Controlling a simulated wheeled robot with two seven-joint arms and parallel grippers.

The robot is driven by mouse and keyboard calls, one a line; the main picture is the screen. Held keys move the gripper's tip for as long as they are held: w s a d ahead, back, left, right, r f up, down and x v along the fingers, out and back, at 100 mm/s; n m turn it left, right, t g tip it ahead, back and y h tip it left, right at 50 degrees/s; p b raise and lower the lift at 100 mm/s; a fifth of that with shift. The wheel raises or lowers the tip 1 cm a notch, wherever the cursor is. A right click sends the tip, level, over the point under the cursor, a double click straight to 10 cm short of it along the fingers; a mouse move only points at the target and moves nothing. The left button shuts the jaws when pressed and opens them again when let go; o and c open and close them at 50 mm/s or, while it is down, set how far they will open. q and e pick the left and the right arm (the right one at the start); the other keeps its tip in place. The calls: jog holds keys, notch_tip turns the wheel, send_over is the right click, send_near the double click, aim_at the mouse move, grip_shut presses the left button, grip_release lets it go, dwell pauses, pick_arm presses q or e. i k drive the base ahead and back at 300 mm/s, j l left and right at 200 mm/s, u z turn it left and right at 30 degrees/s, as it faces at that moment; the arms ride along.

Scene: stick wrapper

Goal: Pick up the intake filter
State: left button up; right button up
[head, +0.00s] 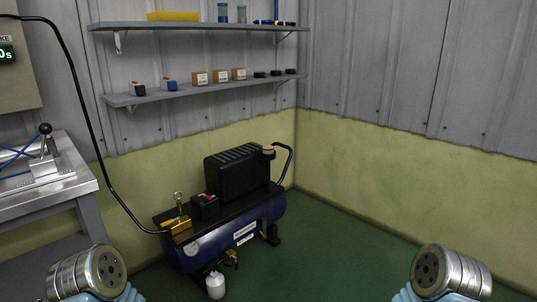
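No part is labelled clearly enough for me to be sure which is the intake filter. A small tan-topped cylinder (268,150) sits at the right end of the compressor's black ribbed housing (236,172); it may be a filter. Small black round pieces (260,75) and small dark and blue pieces (171,85) on the lower shelf may be filters too. Only metallic parts of my two arms show, at the bottom left and bottom right. No gripper fingers are visible, and nothing is seen held.
The dark blue compressor (238,232) stands on the green floor (335,255) in the corner. A black hose (87,115) runs to it. A grey workbench (55,190) is at left. The lower shelf (205,90) and upper shelf (205,27) hold small goods. Floor at right is clear.

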aim_at(267, 149)
jog(key=i+l+u, duration=0.25)
jog(key=i+l, duration=0.4)
jog(key=i+l+u, duration=0.25)
jog(key=i+l, duration=0.4)
jog(key=l, duration=0.1)
